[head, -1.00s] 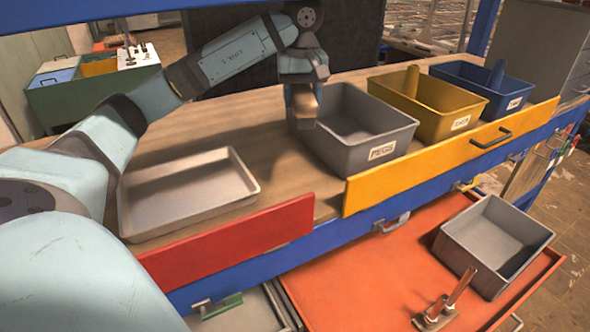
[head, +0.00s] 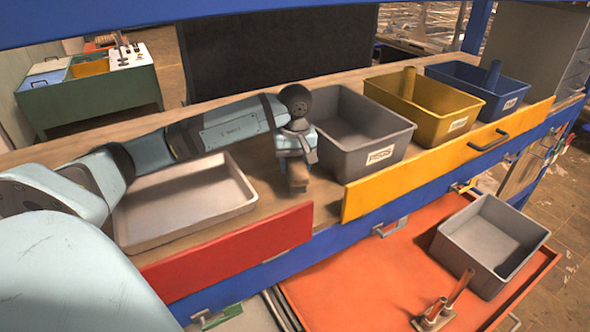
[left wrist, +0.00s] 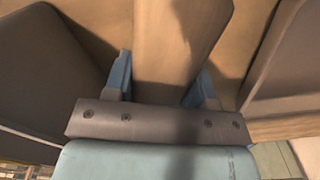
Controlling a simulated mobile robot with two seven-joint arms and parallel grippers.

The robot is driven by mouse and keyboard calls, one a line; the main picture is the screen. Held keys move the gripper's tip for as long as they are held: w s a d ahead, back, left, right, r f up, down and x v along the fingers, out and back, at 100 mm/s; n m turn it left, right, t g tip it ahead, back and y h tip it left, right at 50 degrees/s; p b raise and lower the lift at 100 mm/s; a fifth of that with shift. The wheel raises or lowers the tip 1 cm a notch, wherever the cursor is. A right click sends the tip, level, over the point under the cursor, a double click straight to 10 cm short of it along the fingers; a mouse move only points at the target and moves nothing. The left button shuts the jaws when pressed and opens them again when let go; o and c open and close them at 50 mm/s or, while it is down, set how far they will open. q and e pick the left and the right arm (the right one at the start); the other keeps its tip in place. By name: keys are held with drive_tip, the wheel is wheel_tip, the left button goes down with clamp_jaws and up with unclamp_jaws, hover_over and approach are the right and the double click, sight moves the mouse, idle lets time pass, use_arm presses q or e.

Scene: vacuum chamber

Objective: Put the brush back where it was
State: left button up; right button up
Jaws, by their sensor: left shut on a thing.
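My left gripper (head: 297,157) is over the wooden bench top, in the gap between the shallow grey tray and the grey bin. It is shut on a brown wooden piece, which I take to be the brush (head: 298,178); its lower end shows below the fingers. In the left wrist view the brush (left wrist: 176,40) lies between the two blue fingers and stretches away from them. Its bristles cannot be made out, and I cannot tell whether it touches the bench. My right gripper is not in view.
The shallow grey tray (head: 245,188) is left of the gripper, the labelled grey bin (head: 372,160) right. A yellow bin (head: 450,127) and a blue bin (head: 510,100) stand farther right. Below, an open orange drawer (head: 350,285) holds a grey box (head: 475,262) and copper-coloured rods (head: 455,290).

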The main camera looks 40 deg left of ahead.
sight(295, 158)
use_arm(q)
wheel_tip(295, 158, down, 2)
drive_tip(key=shift+f, duration=0.2)
drive_tip(key=shift+f, duration=0.15)
drive_tip(key=o, duration=0.9)
drive_tip(key=shift+r, duration=0.2)
wheel_tip(295, 158, up, 12)
drive_tip(key=shift+b, duration=1)
